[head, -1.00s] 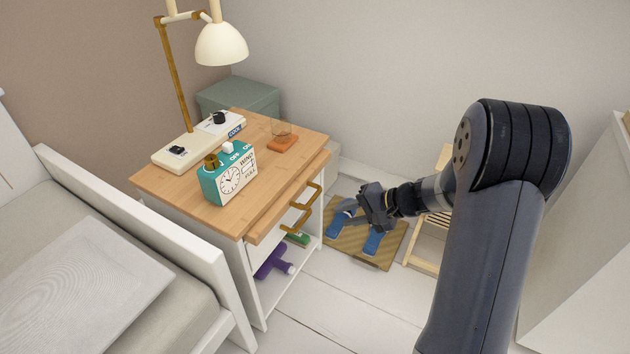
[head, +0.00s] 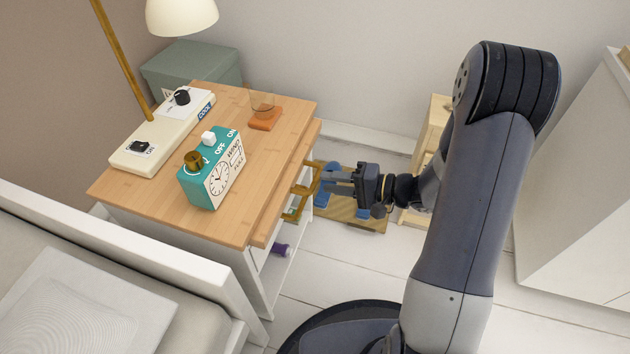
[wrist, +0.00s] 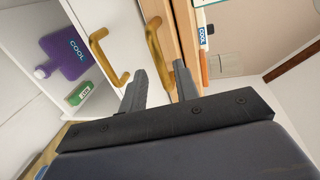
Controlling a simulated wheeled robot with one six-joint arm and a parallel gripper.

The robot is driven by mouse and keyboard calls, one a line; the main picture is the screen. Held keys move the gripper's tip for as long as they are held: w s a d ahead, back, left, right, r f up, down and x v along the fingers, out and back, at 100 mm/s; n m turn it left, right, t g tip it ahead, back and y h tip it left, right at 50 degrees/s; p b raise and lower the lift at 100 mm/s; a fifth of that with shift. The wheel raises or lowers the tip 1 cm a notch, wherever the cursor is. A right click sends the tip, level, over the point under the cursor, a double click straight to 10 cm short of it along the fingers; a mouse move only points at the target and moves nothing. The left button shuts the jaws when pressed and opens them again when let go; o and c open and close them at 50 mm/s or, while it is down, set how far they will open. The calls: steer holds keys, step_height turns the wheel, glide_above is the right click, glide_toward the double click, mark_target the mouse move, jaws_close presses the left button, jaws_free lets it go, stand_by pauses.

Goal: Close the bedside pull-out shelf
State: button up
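The pull-out shelf (head: 287,188) is a thin wooden board jutting out a little from under the right edge of the wooden bedside top. Brass handles (head: 313,180) are on that side, partly hidden by the board. The wrist view shows two of them, an upper handle (wrist: 153,40) by the wood and a lower handle (wrist: 98,50) on the white front. My gripper (head: 328,180) is beside the handles, to the right of the shelf. It is open, with its fingers (wrist: 160,82) apart and the upper handle's end near the gap. Whether they touch cannot be told.
On the top stand a teal clock box (head: 212,172), a white lamp base (head: 140,152) and a glass on an orange coaster (head: 265,117). A purple bottle (wrist: 65,55) is in the compartment below. A bed (head: 130,240) is at left, a wooden stand (head: 432,130) behind my arm.

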mark_target(315, 179)
steer(key=shift+b+x, duration=0.4)
steer(key=shift+x, duration=1.95)
steer(key=shift+c, duration=0.4)
jaws_close()
